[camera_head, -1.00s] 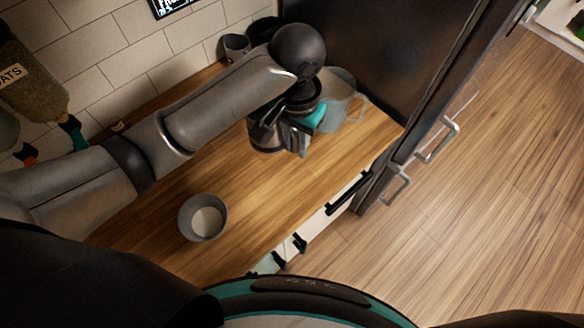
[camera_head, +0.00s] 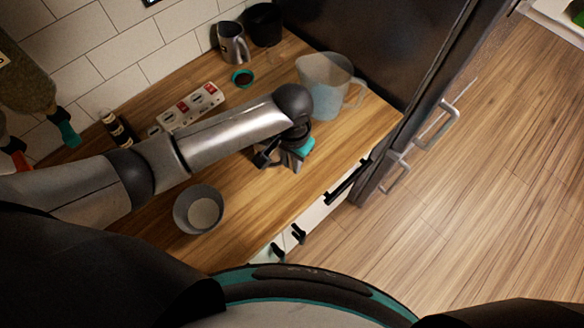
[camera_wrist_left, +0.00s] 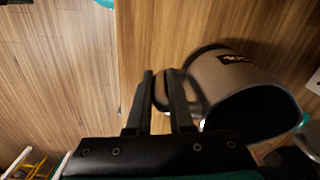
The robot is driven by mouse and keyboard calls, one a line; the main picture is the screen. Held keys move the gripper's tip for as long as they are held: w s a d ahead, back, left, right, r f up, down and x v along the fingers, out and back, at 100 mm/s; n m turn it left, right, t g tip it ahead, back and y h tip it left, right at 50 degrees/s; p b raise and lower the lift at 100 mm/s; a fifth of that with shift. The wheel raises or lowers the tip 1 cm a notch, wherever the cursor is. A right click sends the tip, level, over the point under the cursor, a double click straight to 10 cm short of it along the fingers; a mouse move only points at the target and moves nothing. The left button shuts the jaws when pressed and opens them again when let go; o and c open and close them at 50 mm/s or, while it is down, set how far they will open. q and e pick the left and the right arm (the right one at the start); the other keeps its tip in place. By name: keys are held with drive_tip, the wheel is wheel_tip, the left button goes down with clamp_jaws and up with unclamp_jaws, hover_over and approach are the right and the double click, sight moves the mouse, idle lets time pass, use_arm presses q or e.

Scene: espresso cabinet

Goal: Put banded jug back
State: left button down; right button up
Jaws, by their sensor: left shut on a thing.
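The banded jug (camera_wrist_left: 232,78) is a grey metal jug with a dark lettered label near its base and a dark open mouth. In the left wrist view it lies at right of centre, its mouth toward the lower right. My left gripper (camera_wrist_left: 165,78) is shut on its handle; the fingers point up the picture. In the head view my left gripper (camera_head: 285,158) is over the counter near its front edge, and my arm hides most or all of the jug. I cannot tell the jug's height above the counter. My right gripper is not in view.
On the wooden counter (camera_head: 245,205) stand a grey bowl (camera_head: 198,210), a clear jug (camera_head: 326,84), a power strip (camera_head: 190,107) and a teal-rimmed round item (camera_head: 242,77). A metal jug (camera_head: 232,46) and black container (camera_head: 263,24) stand at the back. A dark cabinet (camera_head: 380,45) bounds the right.

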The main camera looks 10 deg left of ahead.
use_arm(q)
drive_tip(key=shift+f+b, duration=0.3)
drive_tip(key=shift+f, duration=1.55)
drive_tip(key=shift+f, duration=0.15)
drive_tip(key=c, duration=0.8)
unclamp_jaws()
wheel_tip(320, 180, up, 12)
drive_tip(key=shift+r+p, duration=0.15)
drive_tip(key=shift+p, duration=0.65)
